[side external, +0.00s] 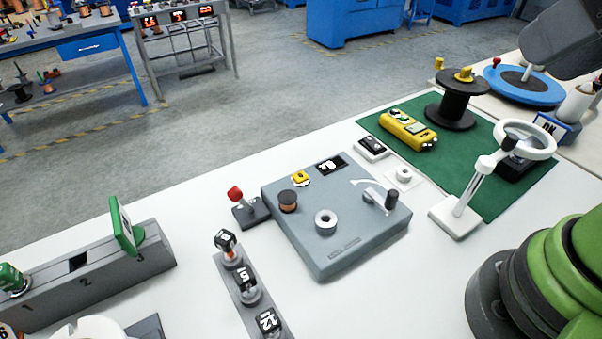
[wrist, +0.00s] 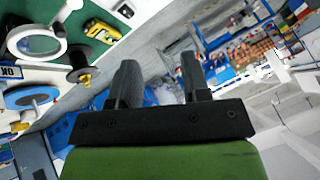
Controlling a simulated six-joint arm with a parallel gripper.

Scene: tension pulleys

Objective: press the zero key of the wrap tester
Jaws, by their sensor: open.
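The grey tester box (side external: 345,240), which I take to be the wrap tester, stands on the white table in the middle of the side external view.
A red-knobbed lever (side external: 236,194) and a rack of numbered weights (side external: 243,280) stand left of the tester. A yellow handheld meter (side external: 408,130), a black spool (side external: 457,105) and a magnifier stand (side external: 456,215) are to the right.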

